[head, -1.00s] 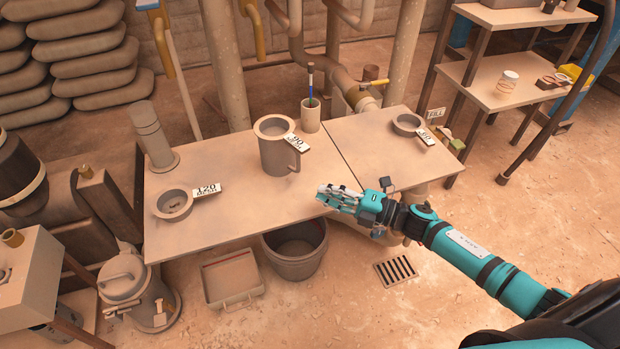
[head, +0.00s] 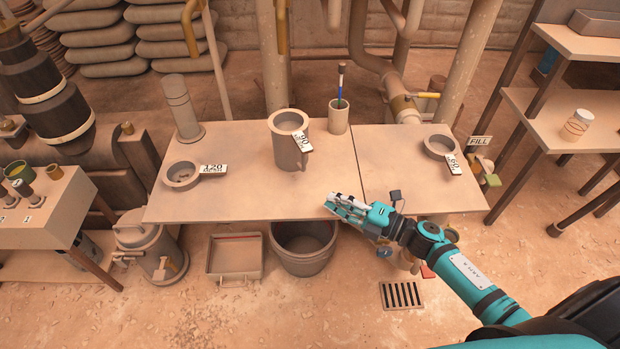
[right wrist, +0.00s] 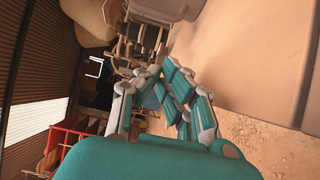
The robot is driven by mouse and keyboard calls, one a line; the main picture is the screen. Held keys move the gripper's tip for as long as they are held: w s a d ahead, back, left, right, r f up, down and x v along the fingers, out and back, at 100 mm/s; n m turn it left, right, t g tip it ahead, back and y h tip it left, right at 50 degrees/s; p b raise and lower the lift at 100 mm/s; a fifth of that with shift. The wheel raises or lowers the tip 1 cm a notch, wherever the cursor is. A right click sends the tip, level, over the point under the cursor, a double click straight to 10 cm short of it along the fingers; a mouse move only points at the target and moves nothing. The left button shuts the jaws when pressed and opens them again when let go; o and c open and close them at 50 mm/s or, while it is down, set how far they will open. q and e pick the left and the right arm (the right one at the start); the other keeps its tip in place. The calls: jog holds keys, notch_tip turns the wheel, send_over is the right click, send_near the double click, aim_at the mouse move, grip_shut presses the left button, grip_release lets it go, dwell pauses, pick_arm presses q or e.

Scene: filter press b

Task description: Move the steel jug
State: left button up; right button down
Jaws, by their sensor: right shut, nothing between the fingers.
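The steel jug (head: 289,150) stands upright on the work table (head: 245,193), near its middle. A tag reading 90 (head: 302,141) hangs at its right side, over the handle. My right gripper (head: 333,203) is shut and empty at the table's front edge, in front and to the right of the jug, clearly apart from it. Its closed fingers also show in the right wrist view (right wrist: 158,75). I cannot make out the jug for certain there. My left gripper is not in view.
A cup with a brush (head: 338,118) stands behind the jug, a grey cylinder (head: 181,110) back left. A bucket (head: 303,250) and tray (head: 234,256) are below.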

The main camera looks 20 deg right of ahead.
aim_at(292, 159)
jog(key=x, duration=0.6)
jog(key=w+b, duration=0.1)
jog(key=w, duration=0.2)
jog(key=shift+w+d, duration=0.1)
jog(key=shift+w, duration=0.05)
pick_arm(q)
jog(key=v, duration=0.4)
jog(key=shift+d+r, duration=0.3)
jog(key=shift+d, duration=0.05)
pick_arm(e)
jog(key=shift+w, duration=0.35)
jog(key=shift+w, duration=0.4)
jog(key=w+b, duration=0.2)
jog(key=w, duration=0.2)
jog(key=shift+d+f, duration=0.1)
jog(key=shift+d, duration=0.05)
jog(key=shift+w, duration=0.2)
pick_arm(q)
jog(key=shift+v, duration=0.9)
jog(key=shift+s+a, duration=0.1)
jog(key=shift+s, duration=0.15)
